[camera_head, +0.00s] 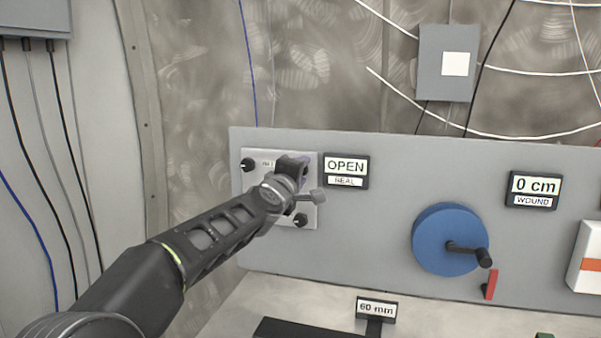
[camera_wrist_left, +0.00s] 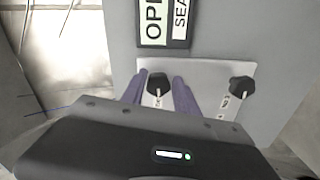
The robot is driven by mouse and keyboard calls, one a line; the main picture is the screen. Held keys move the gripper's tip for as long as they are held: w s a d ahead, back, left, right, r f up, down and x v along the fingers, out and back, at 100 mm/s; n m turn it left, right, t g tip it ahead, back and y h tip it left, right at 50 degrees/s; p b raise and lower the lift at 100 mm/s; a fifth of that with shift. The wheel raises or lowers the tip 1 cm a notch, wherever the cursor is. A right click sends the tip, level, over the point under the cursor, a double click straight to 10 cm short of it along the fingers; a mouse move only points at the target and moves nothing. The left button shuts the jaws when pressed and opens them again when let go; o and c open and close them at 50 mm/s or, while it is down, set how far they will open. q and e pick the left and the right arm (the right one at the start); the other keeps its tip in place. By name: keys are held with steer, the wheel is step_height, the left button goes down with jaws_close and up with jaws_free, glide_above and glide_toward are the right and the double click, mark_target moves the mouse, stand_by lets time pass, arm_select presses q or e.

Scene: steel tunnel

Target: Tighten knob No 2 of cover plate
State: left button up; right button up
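The light cover plate (camera_head: 251,203) is on the left end of the grey panel. One black knob (camera_head: 248,164) shows at its upper left and another (camera_head: 301,220) at its lower right. My left gripper (camera_head: 296,166) is in front of the plate's upper right and hides that area in the head view. In the left wrist view its purple fingers (camera_wrist_left: 160,95) are apart, one on each side of a black knob (camera_wrist_left: 158,83). I cannot tell whether they touch it. Another knob (camera_wrist_left: 242,86) is to their right. My right gripper is not in view.
An "OPEN / SEAL" sign (camera_head: 346,171) is right of the plate. Further right are a blue wheel (camera_head: 437,239) with a black crank, a red piece (camera_head: 491,284) and a "0 cm WOUND" sign (camera_head: 534,190). A "60 mm" sign (camera_head: 376,309) stands below the panel.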

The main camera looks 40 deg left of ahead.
arm_select(q)
steer(key=o, duration=0.3)
steer(key=shift+o, duration=0.2)
steer(key=v, duration=0.7)
steer(key=shift+s, duration=0.4)
steer(key=shift+d, duration=0.1)
